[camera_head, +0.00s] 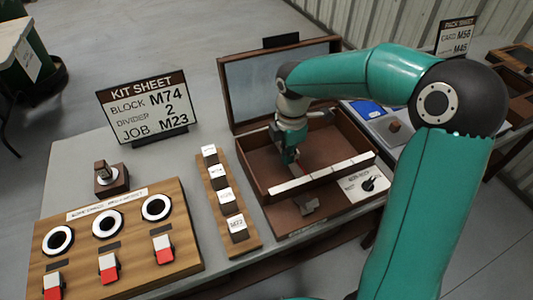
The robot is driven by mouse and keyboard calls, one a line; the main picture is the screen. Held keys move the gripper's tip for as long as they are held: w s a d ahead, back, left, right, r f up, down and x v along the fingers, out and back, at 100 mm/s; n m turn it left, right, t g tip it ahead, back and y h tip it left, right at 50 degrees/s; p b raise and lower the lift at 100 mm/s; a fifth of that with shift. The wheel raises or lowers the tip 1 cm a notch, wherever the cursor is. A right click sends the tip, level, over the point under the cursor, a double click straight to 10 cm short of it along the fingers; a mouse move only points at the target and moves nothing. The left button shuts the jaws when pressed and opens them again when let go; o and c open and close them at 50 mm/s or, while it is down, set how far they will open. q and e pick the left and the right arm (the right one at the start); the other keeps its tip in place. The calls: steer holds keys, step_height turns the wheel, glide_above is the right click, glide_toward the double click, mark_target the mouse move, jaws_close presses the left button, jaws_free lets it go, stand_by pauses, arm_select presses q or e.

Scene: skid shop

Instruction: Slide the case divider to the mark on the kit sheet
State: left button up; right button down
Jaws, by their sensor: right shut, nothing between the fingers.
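The kit sheet (148,107) stands at the back left and reads block M74, divider 2, job M23. The brown case (262,184) is open, with its lid (232,95) raised at the back. A white marked strip (322,174) runs along its front rim, its marks too small to read. My right gripper (291,158) points down inside the case, shut and empty. I cannot make out the divider for certain; my right arm covers part of the case's inside. My left gripper is out of view.
A rack of labelled blocks (226,198) stands left of the case. A wooden panel (130,236) with ringed holes and red-white switches is at the front left. A dial plate (364,185) sits at the case's front right. Bare grey table shows beside the kit sheet.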

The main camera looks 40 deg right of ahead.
steer(key=shift+d, duration=0.2)
stand_by(0.3)
steer(key=shift+s+d+p, duration=0.2)
steer(key=shift+d, duration=0.6)
steer(key=shift+s+d+p, duration=0.15)
steer(key=shift+s+d, duration=0.05)
steer(key=shift+d, duration=0.6)
steer(key=shift+s+d+p, duration=0.15)
steer(key=shift+s+d, duration=0.05)
steer(key=shift+d, duration=0.5)
steer(key=shift+s+d+p, duration=0.15)
steer(key=shift+d, duration=0.5)
steer(key=shift+w+a, duration=0.1)
steer(key=shift+a, duration=0.3)
steer(key=shift+r, duration=0.1)
step_height(320, 180, up, 8)
steer(key=p, duration=0.7)
